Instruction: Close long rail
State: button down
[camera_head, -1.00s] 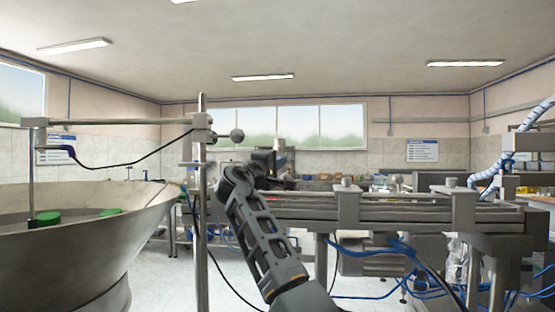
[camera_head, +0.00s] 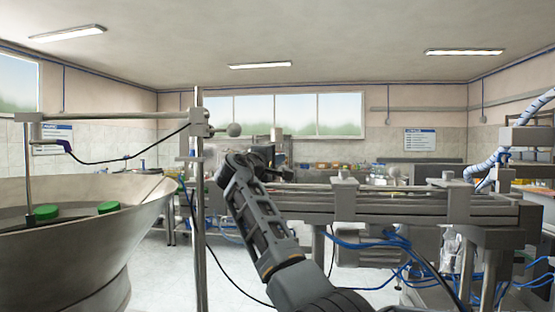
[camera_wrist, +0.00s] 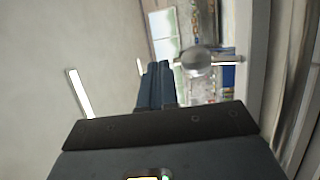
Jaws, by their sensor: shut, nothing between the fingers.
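The long rail (camera_head: 400,187) looks like the thin metal bar running sideways along the top of the grey machine right of centre in the head view; I cannot be sure. A grey bar (camera_wrist: 254,50) at the right of the wrist view may be part of it. My gripper (camera_wrist: 156,72) shows in the wrist view with its dark fingers together and nothing between them. A round metal knob on a rod (camera_wrist: 196,62) appears just right of the fingertips, seemingly beyond them. In the head view my gripper is hard to make out behind my arm, near the rail's left end.
A large metal bowl (camera_head: 75,235) with green caps (camera_head: 46,212) stands at left. An upright post (camera_head: 199,220) with a crossbar is between it and my arm. Blue hoses (camera_head: 395,240) hang below the machine. Open floor shows between bowl and machine.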

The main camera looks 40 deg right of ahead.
jog(key=s+d+r+b, duration=0.3)
jog(key=s+d+r, duration=0.4)
jog(key=r, duration=0.4)
jog(key=shift+s+d, duration=0.3)
jog(key=shift+s, duration=0.6)
